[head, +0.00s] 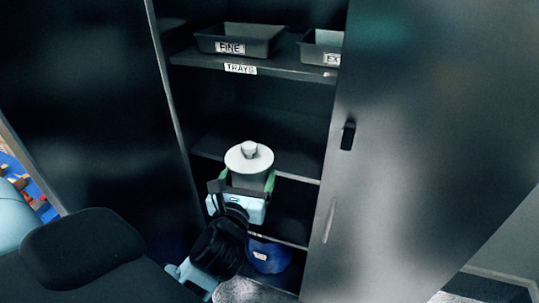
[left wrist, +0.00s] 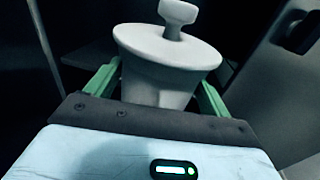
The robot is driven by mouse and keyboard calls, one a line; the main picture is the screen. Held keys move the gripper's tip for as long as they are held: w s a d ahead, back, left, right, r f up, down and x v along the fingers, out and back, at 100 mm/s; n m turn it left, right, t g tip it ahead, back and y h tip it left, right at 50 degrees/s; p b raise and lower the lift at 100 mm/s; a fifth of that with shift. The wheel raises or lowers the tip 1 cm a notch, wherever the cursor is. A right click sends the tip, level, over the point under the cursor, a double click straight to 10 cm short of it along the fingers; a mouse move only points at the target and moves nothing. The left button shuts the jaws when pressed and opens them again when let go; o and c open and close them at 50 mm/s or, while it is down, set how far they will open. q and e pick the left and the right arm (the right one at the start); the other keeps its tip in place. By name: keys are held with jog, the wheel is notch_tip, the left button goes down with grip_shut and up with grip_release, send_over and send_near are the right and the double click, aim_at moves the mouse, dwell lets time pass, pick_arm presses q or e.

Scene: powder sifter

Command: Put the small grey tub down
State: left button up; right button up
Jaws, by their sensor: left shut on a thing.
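The small grey tub (head: 248,181) is upright, with a pale round lid and a knob on top. It is in front of or over the middle shelf (head: 208,146) of the dark cabinet; I cannot tell whether its base touches anything. My left gripper (head: 249,183) is shut on the tub, with a green finger on each side below the lid. In the left wrist view the tub (left wrist: 160,85) is between the green fingers, and its lower part is hidden by the gripper body. My right gripper is not in view.
The top shelf, labelled TRAYS (head: 240,69), holds a dark tray labelled FINE (head: 262,42) and another tray (head: 318,48) partly hidden by the open right door (head: 420,150). A blue labelled container (head: 270,257) is low in the cabinet. The left door (head: 85,110) is close to my arm.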

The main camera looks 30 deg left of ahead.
pick_arm(q)
jog(key=w+a+n+g+y+b, duration=0.3)
jog(key=a+n+y, duration=0.1)
jog(key=a, duration=0.4)
jog(key=w+a+n+g+y+b, duration=0.25)
jog(key=a+g+y, duration=0.2)
jog(key=a, duration=0.25)
jog(key=w+d, duration=0.3)
jog(key=w, duration=0.4)
jog(key=w+d+n+b, duration=0.1)
jog(key=w+d, duration=0.2)
jog(key=w, duration=0.4)
jog(key=shift+w+d+f, duration=0.3)
jog(key=shift+d+f, duration=0.05)
jog(key=shift+d, duration=0.05)
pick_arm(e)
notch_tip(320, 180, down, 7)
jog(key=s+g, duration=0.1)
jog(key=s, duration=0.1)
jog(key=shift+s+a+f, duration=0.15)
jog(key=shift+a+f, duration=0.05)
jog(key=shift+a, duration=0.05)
pick_arm(q)
jog(key=shift+f, duration=1.8)
jog(key=shift+f, duration=0.15)
jog(key=o, duration=1.2)
jog(key=shift+y, duration=0.25)
jog(key=shift+c, duration=0.2)
